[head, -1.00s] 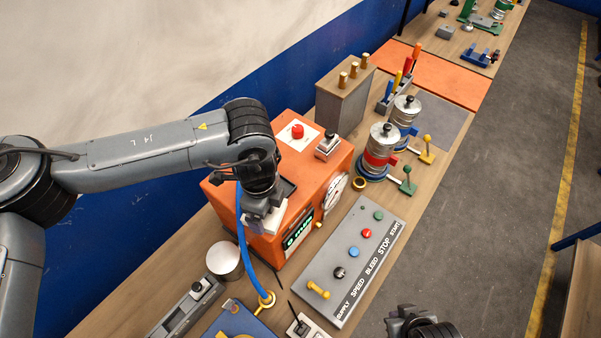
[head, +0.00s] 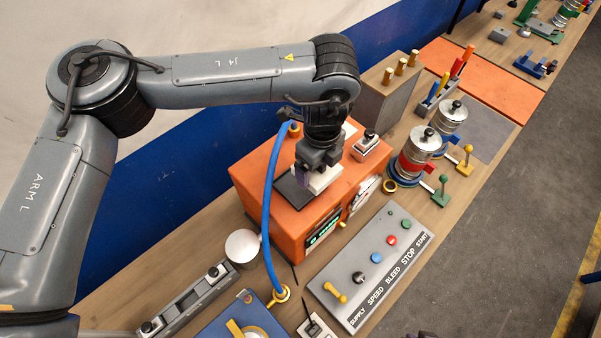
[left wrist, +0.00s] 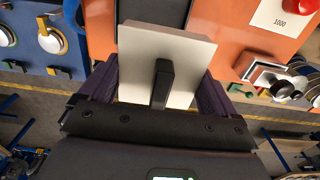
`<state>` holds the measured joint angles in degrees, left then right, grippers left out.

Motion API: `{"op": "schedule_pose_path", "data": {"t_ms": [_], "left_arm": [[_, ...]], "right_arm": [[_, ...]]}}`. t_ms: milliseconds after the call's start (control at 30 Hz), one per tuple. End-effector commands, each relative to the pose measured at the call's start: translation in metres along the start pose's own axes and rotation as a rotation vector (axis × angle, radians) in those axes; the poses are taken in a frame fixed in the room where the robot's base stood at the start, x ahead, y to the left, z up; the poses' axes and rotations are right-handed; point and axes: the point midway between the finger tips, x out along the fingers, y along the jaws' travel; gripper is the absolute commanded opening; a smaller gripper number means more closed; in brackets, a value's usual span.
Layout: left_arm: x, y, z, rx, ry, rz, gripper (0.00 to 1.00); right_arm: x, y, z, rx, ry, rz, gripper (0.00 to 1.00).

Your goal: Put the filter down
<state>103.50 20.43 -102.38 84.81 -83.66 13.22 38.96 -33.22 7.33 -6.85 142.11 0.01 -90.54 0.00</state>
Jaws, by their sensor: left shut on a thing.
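The filter is a pale, flat square plate with a black handle bar. My left gripper (head: 318,176) is shut on it over the top of the orange machine (head: 268,182). In the left wrist view the filter (left wrist: 190,52) lies between the two dark fingers of the left gripper (left wrist: 160,88), with its handle (left wrist: 162,84) toward the camera. In the head view the filter (head: 325,181) is partly hidden by the gripper. A dark rectangular area (head: 292,194) shows on the machine top, left of the filter. I cannot tell whether the filter touches the machine.
A blue hose (head: 268,200) arches left of the gripper. A small box with a black knob (head: 366,146) stands on the machine's right side. The control panel (head: 372,265) lies in front. A grey cabinet with brass pegs (head: 388,103) stands behind, and weight stacks (head: 420,150) stand to the right.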

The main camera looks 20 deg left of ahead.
Motion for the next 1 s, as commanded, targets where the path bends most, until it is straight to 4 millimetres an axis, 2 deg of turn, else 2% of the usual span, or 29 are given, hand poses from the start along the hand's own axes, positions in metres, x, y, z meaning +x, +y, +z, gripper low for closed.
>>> {"op": "schedule_pose_path", "data": {"t_ms": [100, 300, 467, 800, 1000], "left_arm": [[0.011, 0.011, 0.019, -0.003, 0.002, 0.002, 0.57], [0.023, 0.019, 0.034, -0.001, 0.001, 0.0, 0.57], [0.029, 0.021, 0.037, 0.0, 0.0, 0.0, 0.57], [0.063, 0.021, 0.037, -0.001, 0.001, 0.0, 0.57], [0.066, 0.02, 0.037, -0.001, -0.001, -0.001, 0.57]], "right_arm": [[-0.006, 0.0, -0.002, 0.0, 0.0, 0.0, 0.0], [-0.009, 0.0, -0.003, 0.002, 0.0, -0.002, 0.0], [-0.01, -0.001, -0.004, 0.005, 0.001, -0.005, 0.0], [-0.015, -0.002, -0.005, 0.011, 0.001, -0.009, 0.0], [-0.015, -0.002, -0.005, 0.01, 0.001, -0.009, 0.0]]}}
